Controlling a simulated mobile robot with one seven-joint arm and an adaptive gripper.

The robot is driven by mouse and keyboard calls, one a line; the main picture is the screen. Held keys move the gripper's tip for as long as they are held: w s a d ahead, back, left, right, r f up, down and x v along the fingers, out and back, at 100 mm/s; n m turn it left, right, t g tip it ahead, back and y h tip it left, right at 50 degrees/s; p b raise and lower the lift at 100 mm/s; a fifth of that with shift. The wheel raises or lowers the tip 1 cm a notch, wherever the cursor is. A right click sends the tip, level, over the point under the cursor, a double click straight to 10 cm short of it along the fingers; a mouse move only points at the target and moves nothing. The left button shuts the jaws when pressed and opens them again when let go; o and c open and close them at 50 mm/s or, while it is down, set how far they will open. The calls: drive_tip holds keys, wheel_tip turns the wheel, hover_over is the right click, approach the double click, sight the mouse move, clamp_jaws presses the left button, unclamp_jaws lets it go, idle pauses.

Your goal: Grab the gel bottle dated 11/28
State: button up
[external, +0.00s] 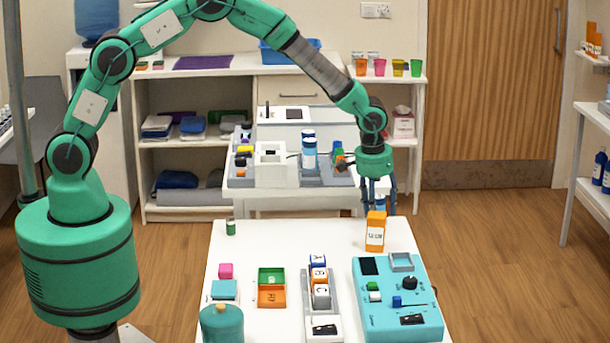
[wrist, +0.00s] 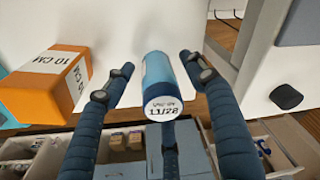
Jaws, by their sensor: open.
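The gel bottle (wrist: 157,78) is a blue cylinder in the wrist view, with a white end face that reads 11/28. My gripper (wrist: 155,66) is open, with one dark finger on each side of the bottle and a gap visible on both sides. In the external view my gripper (external: 378,200) points down at the far right part of the white table. A small blue part of the bottle (external: 380,203) shows between the fingers there, mostly hidden behind an orange box.
The orange box (external: 376,231) stands close in front of the bottle; it also shows left of my fingers in the wrist view (wrist: 45,85). A teal device (external: 397,300) lies nearer on the white table (external: 300,238). Another blue-and-white bottle (external: 309,153) stands on the table behind.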

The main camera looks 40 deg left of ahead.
sight(377, 196)
drive_tip(key=c, duration=1.3)
drive_tip(key=shift+r, duration=0.1)
drive_tip(key=shift+r+p, duration=0.6)
drive_tip(key=shift+r, duration=0.95)
drive_tip(key=shift+s+a+r, duration=0.1)
drive_tip(key=shift+s+r, duration=0.1)
drive_tip(key=shift+r, duration=0.05)
drive_tip(key=s+a+p, duration=0.1)
drive_tip(key=s+a, duration=0.2)
drive_tip(key=s, duration=0.1)
drive_tip(key=s+a, duration=0.3)
drive_tip(key=s, duration=0.1)
drive_tip(key=s+a+r+p, duration=0.1)
drive_tip(key=s+a, duration=0.2)
drive_tip(key=s, duration=0.1)
drive_tip(key=shift+s+a+r+p, duration=0.1)
drive_tip(key=shift+s+p, duration=0.1)
drive_tip(key=shift+p, duration=0.1)
